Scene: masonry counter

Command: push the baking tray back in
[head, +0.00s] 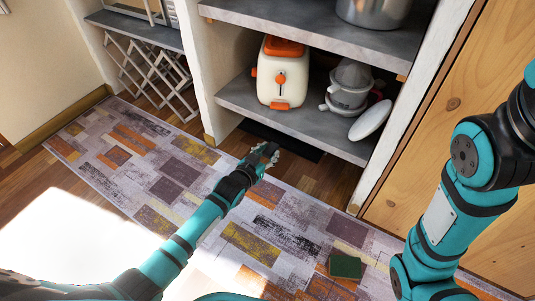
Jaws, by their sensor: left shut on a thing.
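The baking tray (292,143) is a dark flat shape low under the bottom shelf of the counter, seen in the head view with its front edge facing me. My left gripper (266,154) reaches in from the lower left and is at the tray's front edge, shut on it. The fingers are small here and the exact grip is hard to make out. The far part of the tray is hidden in shade under the shelf. My right arm stands at the right of the view, and its gripper is out of frame.
A metal pot (372,10) is above. A green block (345,267) lies on the patterned rug (180,180). A wooden panel (455,110) is at right.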

